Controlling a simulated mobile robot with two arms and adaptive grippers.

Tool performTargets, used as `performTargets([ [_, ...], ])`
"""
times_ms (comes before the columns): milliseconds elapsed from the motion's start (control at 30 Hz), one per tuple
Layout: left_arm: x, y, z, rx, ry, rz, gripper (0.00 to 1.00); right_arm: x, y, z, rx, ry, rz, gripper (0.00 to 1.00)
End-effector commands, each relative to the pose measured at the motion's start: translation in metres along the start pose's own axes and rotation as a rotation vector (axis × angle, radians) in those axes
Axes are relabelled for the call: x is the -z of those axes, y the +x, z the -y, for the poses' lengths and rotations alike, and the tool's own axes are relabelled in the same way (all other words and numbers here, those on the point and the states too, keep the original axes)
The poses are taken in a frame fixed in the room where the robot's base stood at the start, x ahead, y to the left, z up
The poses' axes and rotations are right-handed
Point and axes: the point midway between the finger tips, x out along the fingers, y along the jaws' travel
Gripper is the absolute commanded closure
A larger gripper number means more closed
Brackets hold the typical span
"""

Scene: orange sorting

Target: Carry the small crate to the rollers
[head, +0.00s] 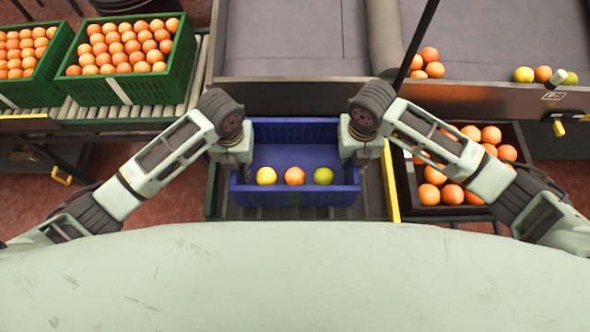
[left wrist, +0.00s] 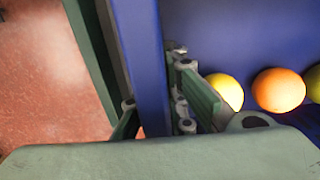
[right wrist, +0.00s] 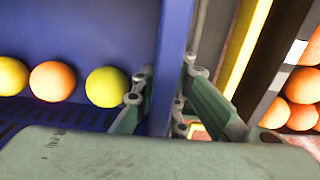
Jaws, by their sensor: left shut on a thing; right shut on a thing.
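The small crate (head: 294,133) is blue and sits in front of me, between my two grippers. Three fruits lie in a row along its near side: a yellow one (head: 266,176), an orange one (head: 295,176) and a yellow-green one (head: 323,176). My left gripper (head: 238,165) is shut on the crate's left wall, which runs between its fingers in the left wrist view (left wrist: 150,90). My right gripper (head: 352,165) is shut on the right wall, which shows between its fingers in the right wrist view (right wrist: 165,85). The crate looks level; its underside is hidden.
Rollers (head: 190,82) at the left carry two green crates (head: 150,88) full of oranges. A dark crate (head: 455,211) of oranges stands right of the blue crate, past a yellow strip (head: 390,185). Grey sorting beds (head: 290,45) lie behind, with loose fruit at right.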

Motion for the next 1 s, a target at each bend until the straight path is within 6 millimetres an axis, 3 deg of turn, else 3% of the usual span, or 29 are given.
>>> performTargets([
  [633, -0.002, -0.005, -0.001, -0.002, -0.002, 0.002, 1.0, -0.002, -0.006, 0.001, 0.003, 0.002, 0.003, 1.0],
  [1000, -0.005, -0.05, -0.001, -0.002, -0.001, 0.005, 1.0, -0.006, -0.05, 0.002, 0.002, 0.003, 0.006, 1.0],
])
